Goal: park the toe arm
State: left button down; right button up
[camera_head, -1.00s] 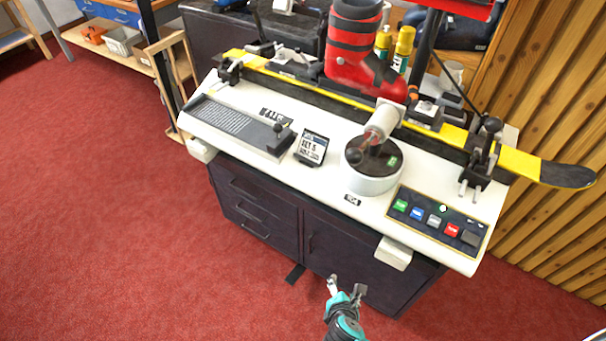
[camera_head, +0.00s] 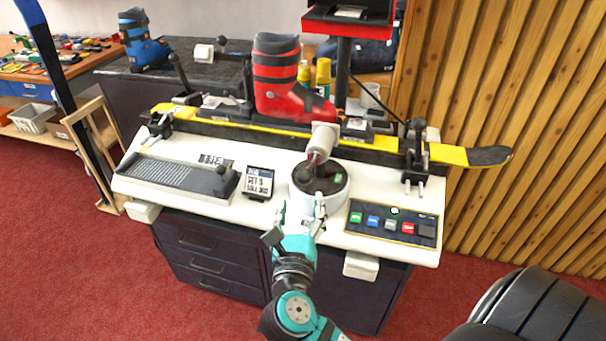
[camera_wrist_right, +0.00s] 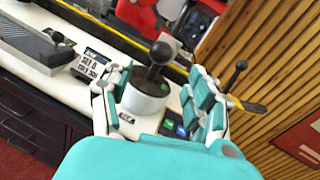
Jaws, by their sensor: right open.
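A round white pedestal (camera_head: 337,200) with a black top stands at the front middle of the bench. A lever with a dark ball knob rises from it, and a grey cylinder (camera_head: 325,138) shows behind. I take this lever to be the toe arm; its label is not readable. In the right wrist view the black ball knob (camera_wrist_right: 160,52) stands upright above the white pedestal (camera_wrist_right: 145,101). My right gripper (camera_head: 301,217) is open and empty at the pedestal's near side. In the wrist view its fingers (camera_wrist_right: 158,103) appear on either side of the pedestal; contact cannot be told. My left gripper is out of view.
A button panel (camera_head: 392,223) lies to the right. A small display card (camera_head: 259,183) and a slider block with a knob (camera_head: 185,177) are to the left.

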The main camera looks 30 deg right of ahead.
aim_at(303, 183)
jog(key=p+x, duration=0.1)
jog(key=x, duration=0.8)
jog(key=shift+w+d, duration=0.3)
jog(key=shift+c, duration=0.2)
jog(key=c, duration=1.1)
jog(key=shift+f, duration=0.1)
grip_shut()
